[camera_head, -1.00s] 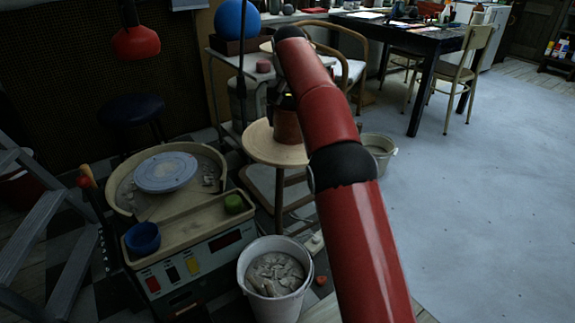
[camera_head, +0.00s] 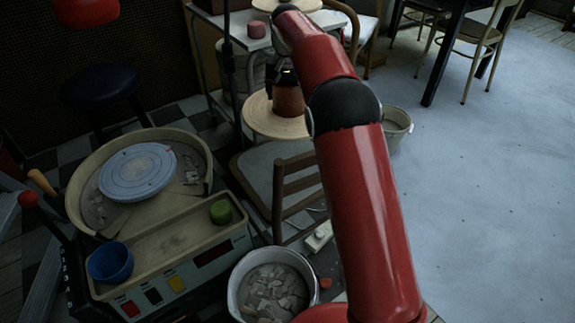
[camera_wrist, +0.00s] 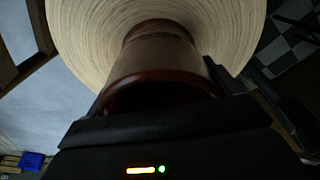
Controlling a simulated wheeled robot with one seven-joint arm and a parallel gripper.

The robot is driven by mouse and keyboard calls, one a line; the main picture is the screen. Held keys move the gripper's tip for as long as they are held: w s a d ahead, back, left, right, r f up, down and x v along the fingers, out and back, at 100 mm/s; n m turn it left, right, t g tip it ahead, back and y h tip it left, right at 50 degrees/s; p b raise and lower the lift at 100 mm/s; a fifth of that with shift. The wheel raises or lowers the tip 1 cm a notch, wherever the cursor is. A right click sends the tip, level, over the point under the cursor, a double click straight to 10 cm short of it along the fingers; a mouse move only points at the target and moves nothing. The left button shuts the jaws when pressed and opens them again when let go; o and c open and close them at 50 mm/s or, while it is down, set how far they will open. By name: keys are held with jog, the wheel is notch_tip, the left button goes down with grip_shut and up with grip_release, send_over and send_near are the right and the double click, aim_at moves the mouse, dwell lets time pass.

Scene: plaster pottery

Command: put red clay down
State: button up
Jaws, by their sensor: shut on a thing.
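The red clay (camera_head: 289,99) is a red-brown, hollow, cylinder-like piece, upright in the head view. It also shows in the wrist view (camera_wrist: 160,58), with its open dark rim towards the camera. My gripper (camera_head: 284,80) is shut on its upper part, and the dark jaws (camera_wrist: 160,100) show close around it in the wrist view. A round, pale wooden stool top (camera_head: 262,122) is directly under the clay. The clay's base is on or just above this top; I cannot tell whether they touch.
A pottery wheel (camera_head: 137,172) with a blue cup (camera_head: 110,263) and green lump (camera_head: 221,211) stands at left. A bucket (camera_head: 240,285) of scraps is in front, and another bucket (camera_head: 397,127) is at right. A wooden chair (camera_head: 285,190) is close by. Open floor lies right.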

jog(key=f, duration=1.1)
jog(key=f+b, duration=0.1)
jog(key=f, duration=1.1)
jog(key=shift+s+f, duration=0.2)
jog(key=shift+f, duration=0.05)
jog(key=shift+f, duration=0.15)
jog(key=o, duration=1.5)
jog(key=shift+s, duration=0.1)
